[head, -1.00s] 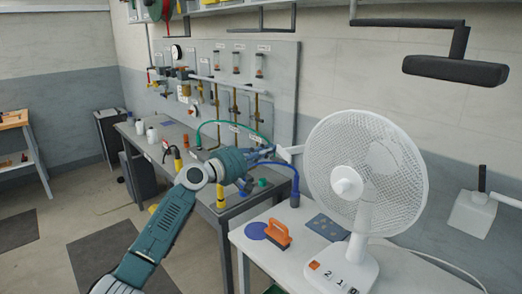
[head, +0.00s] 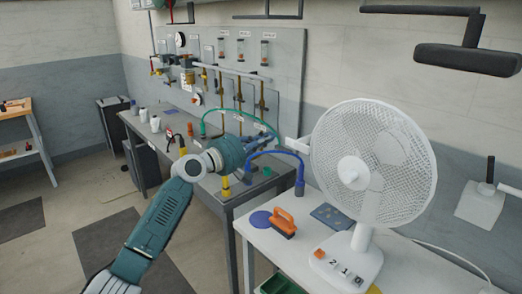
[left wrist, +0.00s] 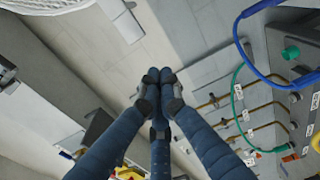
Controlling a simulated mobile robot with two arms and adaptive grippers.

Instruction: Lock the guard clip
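The white fan (head: 372,170) stands on the white table, its round wire guard facing left. A small white piece (head: 293,146) sticks out at the guard's left edge and looks like the guard clip. Whether it is latched cannot be told. My left gripper (head: 270,130) is just left of this piece and seems apart from it. In the left wrist view its blue fingers (left wrist: 156,82) are together at the tips, with nothing visible between them. Part of the guard (left wrist: 45,5) shows at that view's top left. My right gripper is not in view.
An orange-handled tool (head: 283,223), a blue disc (head: 260,219) and a dark blue card (head: 331,216) lie on the white table (head: 310,232). A blue hose (head: 275,155) arches close below my gripper. Grey bench and pipe panel stand behind. A dark overhead bar (head: 467,59) hangs at upper right.

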